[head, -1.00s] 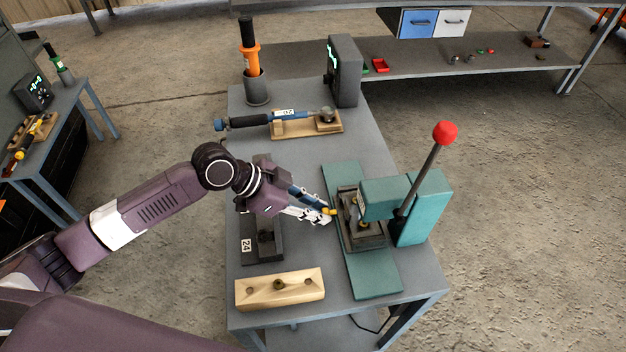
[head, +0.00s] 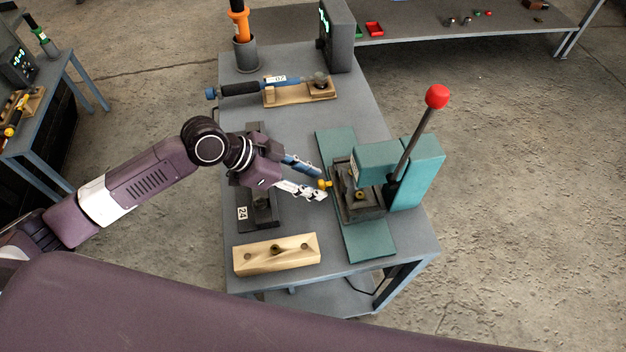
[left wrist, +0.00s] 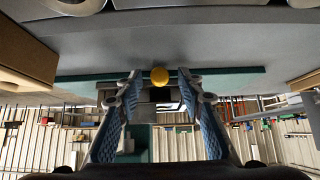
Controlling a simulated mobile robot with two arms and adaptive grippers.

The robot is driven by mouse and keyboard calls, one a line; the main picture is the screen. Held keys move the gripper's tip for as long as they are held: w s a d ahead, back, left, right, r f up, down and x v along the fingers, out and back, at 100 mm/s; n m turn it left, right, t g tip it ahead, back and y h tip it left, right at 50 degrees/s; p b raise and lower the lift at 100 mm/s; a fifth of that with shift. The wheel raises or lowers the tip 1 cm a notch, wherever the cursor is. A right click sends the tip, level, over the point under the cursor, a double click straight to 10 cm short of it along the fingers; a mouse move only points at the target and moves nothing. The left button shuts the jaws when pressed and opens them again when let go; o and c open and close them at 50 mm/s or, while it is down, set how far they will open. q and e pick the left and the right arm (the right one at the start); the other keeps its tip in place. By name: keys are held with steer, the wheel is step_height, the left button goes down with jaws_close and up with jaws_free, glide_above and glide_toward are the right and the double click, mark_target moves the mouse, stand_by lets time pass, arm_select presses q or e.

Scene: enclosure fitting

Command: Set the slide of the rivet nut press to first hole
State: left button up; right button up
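The teal rivet nut press (head: 417,170) stands on the right part of the grey table, its lever with a red ball (head: 437,97) raised. Its dark slide (head: 360,205) sits on the teal base under the head, with a small yellow knob (head: 325,183) at its left side. My left gripper (head: 320,184) is open, with its fingertips on either side of the knob. In the left wrist view the yellow knob (left wrist: 159,76) shows between the parted fingertips, with a gap on each side. The slide's holes cannot be made out. My right gripper is not in view.
A wooden block with holes (head: 276,254) lies at the front left of the table. A dark fixture marked 24 (head: 259,207) is beneath my left gripper. A blue-handled tool on a wooden stand (head: 300,90) and a grey display box (head: 336,40) are farther back.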

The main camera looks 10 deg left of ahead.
arm_select(q)
steer(key=v, duration=1.1)
steer(key=shift+a, duration=0.2)
steer(key=shift+r, duration=0.15)
